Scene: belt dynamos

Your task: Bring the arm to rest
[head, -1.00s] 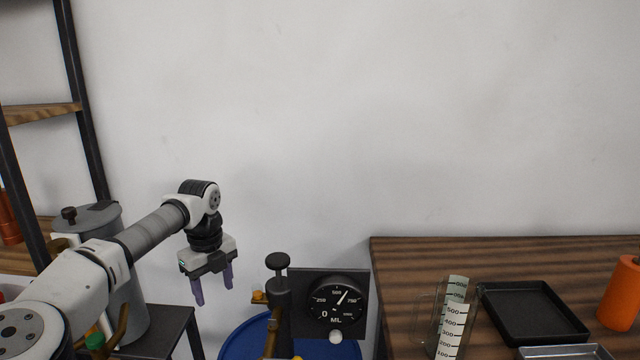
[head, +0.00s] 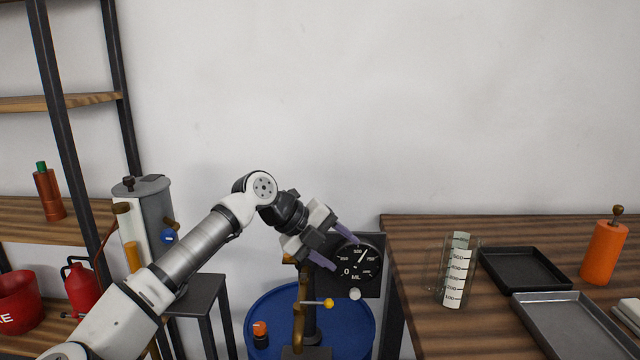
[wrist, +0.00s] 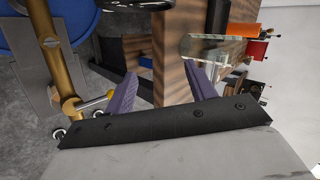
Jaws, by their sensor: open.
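My gripper (head: 337,250) is open, with its two purple fingers apart and nothing seen between them. In the head view it is in front of the black dial gauge (head: 357,262), and its fingers overlap the dial's left side. I cannot tell whether it touches the gauge. The arm reaches up from the lower left, bends at a high elbow, and slopes down to the right. In the wrist view the two purple fingers (wrist: 163,88) are spread, with the wooden table edge (wrist: 172,55) beyond them.
A blue drum (head: 262,318) stands below the gauge, with a brass pipe (head: 299,310) beside it. The wooden table (head: 420,325) at right holds a measuring beaker (head: 458,270), a black tray (head: 545,283), a grey tray (head: 560,322) and an orange bottle (head: 604,252). Shelves stand at left.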

